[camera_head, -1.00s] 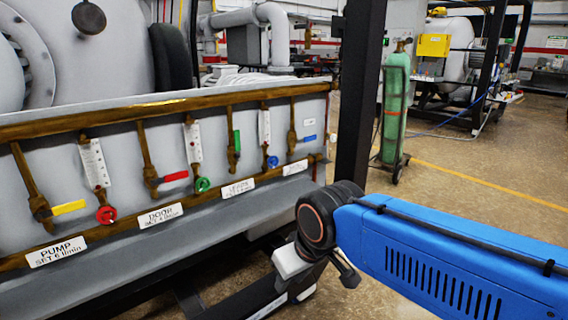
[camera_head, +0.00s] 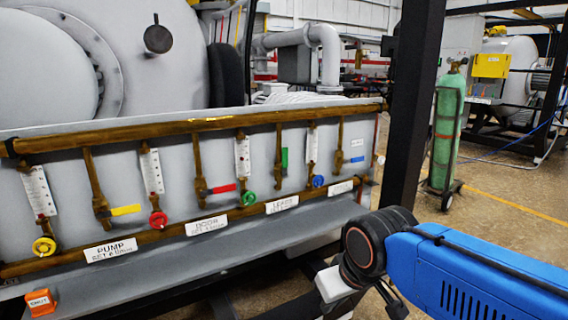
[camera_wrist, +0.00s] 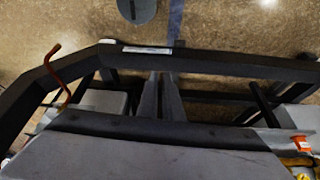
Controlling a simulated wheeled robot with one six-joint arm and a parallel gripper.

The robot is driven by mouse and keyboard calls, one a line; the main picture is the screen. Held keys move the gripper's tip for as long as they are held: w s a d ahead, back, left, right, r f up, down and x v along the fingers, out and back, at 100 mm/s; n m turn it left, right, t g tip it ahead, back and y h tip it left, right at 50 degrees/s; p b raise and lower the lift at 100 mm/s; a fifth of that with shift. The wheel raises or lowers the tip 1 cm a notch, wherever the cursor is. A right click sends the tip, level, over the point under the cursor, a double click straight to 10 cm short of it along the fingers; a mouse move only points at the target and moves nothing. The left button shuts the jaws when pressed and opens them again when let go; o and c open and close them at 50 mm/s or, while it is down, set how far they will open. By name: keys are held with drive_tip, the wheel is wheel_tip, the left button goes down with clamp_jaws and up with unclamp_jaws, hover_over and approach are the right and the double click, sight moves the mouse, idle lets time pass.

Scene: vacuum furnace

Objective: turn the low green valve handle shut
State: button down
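In the head view a green lever handle (camera_head: 284,158) stands upright on a brass valve, high on the grey panel. A round green knob (camera_head: 249,199) sits lower, left of it, under a white flow tube (camera_head: 242,157) and above the label row. My gripper end (camera_head: 360,288) is right of the panel and below its shelf, well apart from both green parts. Its fingers do not show clearly there. In the wrist view two grey tapered bars near the middle may be fingers or frame parts; I cannot tell which. The wrist view shows no green handle.
The grey shelf (camera_head: 190,262) juts out under the panel, with an orange block (camera_head: 40,303) at its left end. A black post (camera_head: 412,110) stands right of the panel. A green gas cylinder (camera_head: 445,135) stands behind it. Open floor lies to the right.

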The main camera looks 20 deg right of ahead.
drive_tip(key=w+a+r+h, duration=0.2)
drive_tip(key=w+a+r, duration=0.1)
drive_tip(key=w+r, duration=1.2)
drive_tip(key=w+a+r+h, duration=0.3)
drive_tip(key=w+r, duration=1.2)
drive_tip(key=w, duration=0.2)
drive_tip(key=shift+w+r, duration=0.15)
drive_tip(key=shift+w, duration=0.1)
approach(285, 163)
drive_tip(key=w+a+f, duration=0.3)
drive_tip(key=shift+d+f, duration=0.15)
drive_tip(key=shift+d, duration=0.75)
drive_tip(key=shift+d+f, duration=0.15)
drive_tip(key=shift+d, duration=0.75)
